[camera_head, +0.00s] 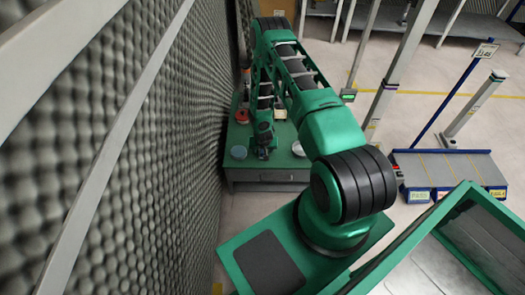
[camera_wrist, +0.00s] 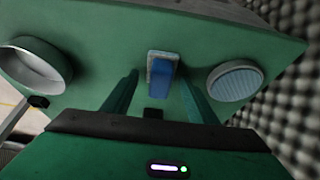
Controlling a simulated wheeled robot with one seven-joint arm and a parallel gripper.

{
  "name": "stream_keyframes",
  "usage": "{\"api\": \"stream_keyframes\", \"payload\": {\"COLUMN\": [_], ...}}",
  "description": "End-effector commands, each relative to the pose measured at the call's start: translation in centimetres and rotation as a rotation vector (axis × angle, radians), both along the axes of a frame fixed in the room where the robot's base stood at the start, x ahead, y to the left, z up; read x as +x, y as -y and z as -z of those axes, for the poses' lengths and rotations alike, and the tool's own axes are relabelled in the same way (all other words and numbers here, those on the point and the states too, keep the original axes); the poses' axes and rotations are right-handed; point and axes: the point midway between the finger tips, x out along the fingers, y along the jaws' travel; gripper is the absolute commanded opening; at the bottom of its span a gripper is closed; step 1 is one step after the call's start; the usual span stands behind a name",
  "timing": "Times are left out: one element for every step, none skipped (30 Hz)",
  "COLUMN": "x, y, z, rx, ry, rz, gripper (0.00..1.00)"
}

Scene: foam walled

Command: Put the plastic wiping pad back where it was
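In the wrist view, a small blue pad with a pale grey border (camera_wrist: 161,72), which looks like the wiping pad, is on the green table (camera_wrist: 110,40). My gripper (camera_wrist: 160,76) points at it with its two green fingers apart, one on each side. Gaps show between the pad and both fingers. In the head view, my gripper (camera_head: 264,148) is low over the front part of the green table (camera_head: 272,165). The pad cannot be made out there.
A white bowl (camera_head: 298,149) is right of my gripper and a round blue dish (camera_head: 239,152) left of it. A red round thing (camera_head: 242,116) sits further back. A grey foam wall (camera_head: 150,150) runs close along the left. Open floor lies right of the table.

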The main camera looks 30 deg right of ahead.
Motion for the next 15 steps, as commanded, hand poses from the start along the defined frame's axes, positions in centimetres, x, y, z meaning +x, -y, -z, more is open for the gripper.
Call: {"api": "stream_keyframes", "payload": {"x": [0.0,0.0,0.0,0.0,0.0,0.0,0.0,0.0,-0.1,-0.1,-0.2,-0.2,-0.3,-0.4,-0.6], "y": [0.0,0.0,0.0,0.0,0.0,0.0,0.0,0.0,0.0,-0.1,-0.1,-0.2,-0.2,-0.3,-0.5], "z": [0.0,0.0,0.0,0.0,0.0,0.0,0.0,-0.1,-0.2,-0.3,-0.5,-0.8,-1.1,-1.5,-2.0], "rx": [0.0,0.0,0.0,0.0,0.0,0.0,0.0,0.0,0.0,0.001,0.001,0.0,0.0,0.0,0.0], "ry": [0.0,0.0,0.0,0.0,0.0,0.0,0.0,0.0,0.0,-0.001,-0.001,0.0,0.0,0.0,0.0], "rz": [0.0,0.0,0.0,0.0,0.0,0.0,0.0,0.0,0.0,0.0,0.0,0.0,0.0,0.0,-0.001], "gripper": [0.53,0.53,0.53,0.53,0.53,0.53,0.53,0.53,0.53,0.53,0.53,0.53,0.53,0.53,0.53]}}
